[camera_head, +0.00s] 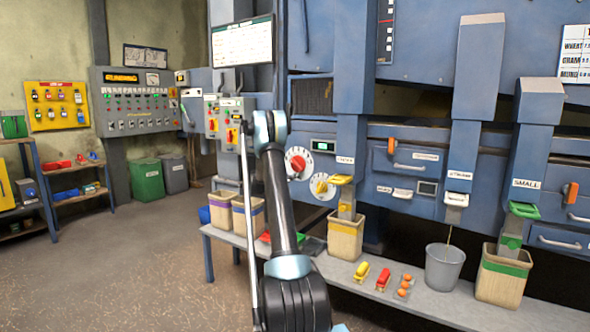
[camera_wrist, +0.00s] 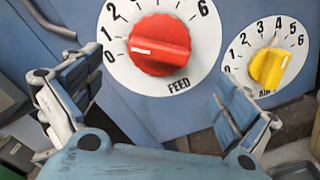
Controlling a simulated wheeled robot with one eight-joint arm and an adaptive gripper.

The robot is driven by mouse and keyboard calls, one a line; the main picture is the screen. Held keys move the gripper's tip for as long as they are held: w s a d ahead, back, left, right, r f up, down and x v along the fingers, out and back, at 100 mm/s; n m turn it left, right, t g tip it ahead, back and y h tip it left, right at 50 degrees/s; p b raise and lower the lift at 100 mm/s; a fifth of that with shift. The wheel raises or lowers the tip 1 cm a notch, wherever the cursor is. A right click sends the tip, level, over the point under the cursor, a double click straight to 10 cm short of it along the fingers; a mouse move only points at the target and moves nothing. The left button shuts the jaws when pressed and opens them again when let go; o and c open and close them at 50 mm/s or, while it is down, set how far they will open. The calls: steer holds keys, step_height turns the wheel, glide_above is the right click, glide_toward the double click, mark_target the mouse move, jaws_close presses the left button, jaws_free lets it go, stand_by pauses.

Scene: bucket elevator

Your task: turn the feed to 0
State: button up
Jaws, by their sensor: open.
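The feed knob (camera_wrist: 160,45) is red, with a white pointer line, on a round white dial (camera_wrist: 178,84) marked FEED. The line points left, near the low numbers, seemingly between 0 and 1. In the head view the red knob (camera_head: 298,164) shows just right of my arm. My gripper (camera_wrist: 157,88) is open in the wrist view. Its two fingers stand wide apart, one at lower left and one at lower right of the knob, and nothing is between them. I see no contact with the knob. In the head view my arm hides the fingers.
A yellow knob (camera_wrist: 270,67) on a second white dial sits close at right, near my right finger. Below the panel, a grey bench (camera_head: 340,272) holds bins, a grey bucket (camera_head: 444,268) and small items. Open floor (camera_head: 130,270) lies at left.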

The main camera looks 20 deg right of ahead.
mark_target(295, 165)
steer(key=x, duration=0.9)
steer(key=shift+w+d, duration=0.1)
steer(key=shift+d, duration=0.05)
steer(key=shift+c, duration=0.6)
steer(key=c, duration=0.9)
